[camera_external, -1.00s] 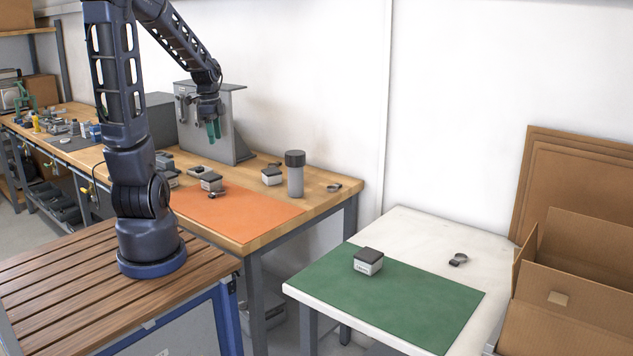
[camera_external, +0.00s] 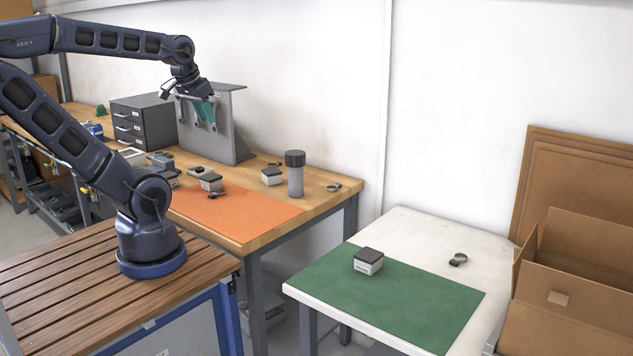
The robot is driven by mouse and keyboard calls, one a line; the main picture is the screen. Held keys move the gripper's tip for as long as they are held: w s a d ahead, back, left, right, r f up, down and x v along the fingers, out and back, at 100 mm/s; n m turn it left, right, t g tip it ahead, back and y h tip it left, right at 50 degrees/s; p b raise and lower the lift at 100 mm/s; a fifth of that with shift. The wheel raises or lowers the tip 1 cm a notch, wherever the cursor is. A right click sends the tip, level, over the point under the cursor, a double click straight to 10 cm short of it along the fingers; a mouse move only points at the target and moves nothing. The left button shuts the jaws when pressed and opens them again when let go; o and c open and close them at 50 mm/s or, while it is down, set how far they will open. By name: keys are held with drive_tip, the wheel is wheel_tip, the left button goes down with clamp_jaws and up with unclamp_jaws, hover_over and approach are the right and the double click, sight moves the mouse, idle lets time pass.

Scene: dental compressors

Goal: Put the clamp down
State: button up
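My gripper (camera_external: 205,113) has teal fingers pointing down. It is in front of the grey upright metal panel, above the wooden bench. The fingers are small and seen close together, so I cannot tell whether they are open or hold a clamp. Small ring-shaped clamps lie in several places: one (camera_external: 216,194) on the orange mat (camera_external: 262,211), one (camera_external: 333,187) near the bench's right end, and one (camera_external: 458,259) on the white table (camera_external: 410,226), right of the green mat (camera_external: 420,300).
The grey metal panel (camera_external: 228,135) stands on the bench beside a grey drawer unit (camera_external: 145,122). A grey cylinder with a dark cap (camera_external: 295,175) and several small boxes are on the bench. Another small box (camera_external: 368,261) sits on the green mat. An open cardboard box (camera_external: 575,270) is at right.

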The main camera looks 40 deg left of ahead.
idle(0.4)
drive_tip(key=n+g+h, duration=0.3)
drive_tip(key=n+g, duration=0.1)
drive_tip(key=n, duration=0.9)
hover_over(217, 194)
drive_tip(key=w+d, duration=0.1)
drive_tip(key=w, duration=0.1)
wheel_tip(217, 194, down, 14)
drive_tip(key=a+f+n, duration=0.1)
drive_tip(key=a+f, duration=0.1)
drive_tip(key=w+a+f+n+h, duration=0.1)
drive_tip(key=a+f+n, duration=0.1)
drive_tip(key=f, duration=0.1)
drive_tip(key=a+f+n, duration=0.1)
drive_tip(key=a+f, duration=0.1)
drive_tip(key=f, duration=0.1)
drive_tip(key=shift+w+a+f+n+g, duration=0.15)
drive_tip(key=shift+w+a+n+g, duration=0.15)
drive_tip(key=shift+w+a, duration=0.1)
drive_tip(key=shift+a+f+h, duration=0.1)
drive_tip(key=shift+f+h, duration=0.15)
drive_tip(key=shift+h, duration=0.05)
drive_tip(key=shift+f, duration=0.35)
drive_tip(key=x, duration=0.4)
drive_tip(key=shift+d+f, duration=0.25)
drive_tip(key=shift+f, duration=0.05)
drive_tip(key=shift+w+x, duration=0.1)
drive_tip(key=shift+x, duration=1.25)
drive_tip(key=shift+w+x, duration=0.15)
drive_tip(key=shift+x, duration=1.15)
